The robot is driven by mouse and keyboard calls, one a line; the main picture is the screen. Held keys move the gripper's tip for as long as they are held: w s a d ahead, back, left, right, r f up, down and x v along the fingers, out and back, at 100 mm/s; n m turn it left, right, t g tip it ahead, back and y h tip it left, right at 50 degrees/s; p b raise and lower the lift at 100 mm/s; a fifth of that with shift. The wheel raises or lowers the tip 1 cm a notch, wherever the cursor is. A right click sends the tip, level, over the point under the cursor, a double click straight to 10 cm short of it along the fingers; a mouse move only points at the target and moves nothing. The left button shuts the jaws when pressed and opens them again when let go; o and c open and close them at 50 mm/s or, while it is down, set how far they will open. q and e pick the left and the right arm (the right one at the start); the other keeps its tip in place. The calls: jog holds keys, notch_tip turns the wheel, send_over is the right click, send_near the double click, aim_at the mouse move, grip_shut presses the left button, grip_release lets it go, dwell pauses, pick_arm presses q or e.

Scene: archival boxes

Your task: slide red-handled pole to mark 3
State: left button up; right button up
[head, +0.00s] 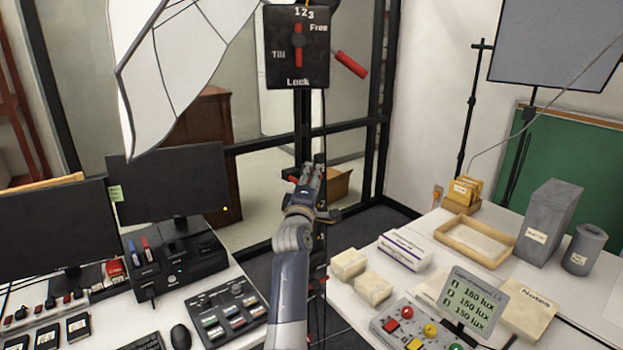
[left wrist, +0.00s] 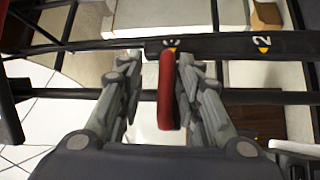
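The black pole (left wrist: 225,47) crosses the top of the left wrist view, with a white "2" and a yellow triangle on it. A red handle (left wrist: 167,90) points from the pole toward my palm. My left gripper (left wrist: 160,62) has its fingers on both sides of this handle. A gap shows on the handle's left, so the fingers look open around it. Another mark with a yellow triangle sits at the handle's far end, partly covered. In the head view my left gripper (head: 312,178) is at the upright pole and hides most of the handle. My right gripper is in neither view.
A black panel (head: 284,70) reading "123", "Free", "Till" and "Lock" has a red lever, with another red handle (head: 350,64) beside it. Monitors (head: 165,182) stand left, a white umbrella (head: 175,60) above them. The right table holds boxes, a tray (head: 445,235) and a lux display (head: 470,302).

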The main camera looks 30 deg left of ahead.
pick_arm(q)
jog(key=r+v, duration=0.1)
jog(key=v, duration=0.6)
jog(key=shift+f, duration=0.45)
jog(key=shift+s+d, duration=0.1)
jog(key=shift+s, duration=0.05)
